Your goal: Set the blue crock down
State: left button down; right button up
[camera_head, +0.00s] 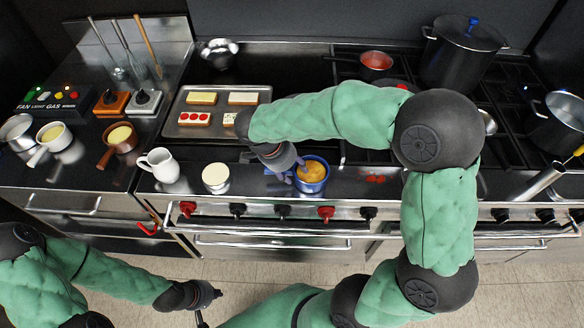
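The blue crock (313,182), upright with orange-yellow contents, is at the front edge of the range, right of the white lidded jar. My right gripper (293,173) reaches it from the upper left. Its fingers meet the crock's left side and rim and look shut on it. The wrist hides part of that side. I cannot tell whether the crock's base touches the surface. My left gripper (207,297) is low over the floor in front of the counter, away from the crock; its finger opening is unclear.
A white jar (216,178) and a white jug (160,165) stand left of the crock. A metal tray (183,130) with several food pieces lies behind. Front-edge space right of the crock looks mostly clear.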

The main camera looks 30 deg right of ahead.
jog(key=shift+r, duration=0.15)
jog(key=p+v, duration=0.3)
jog(key=v, duration=0.9)
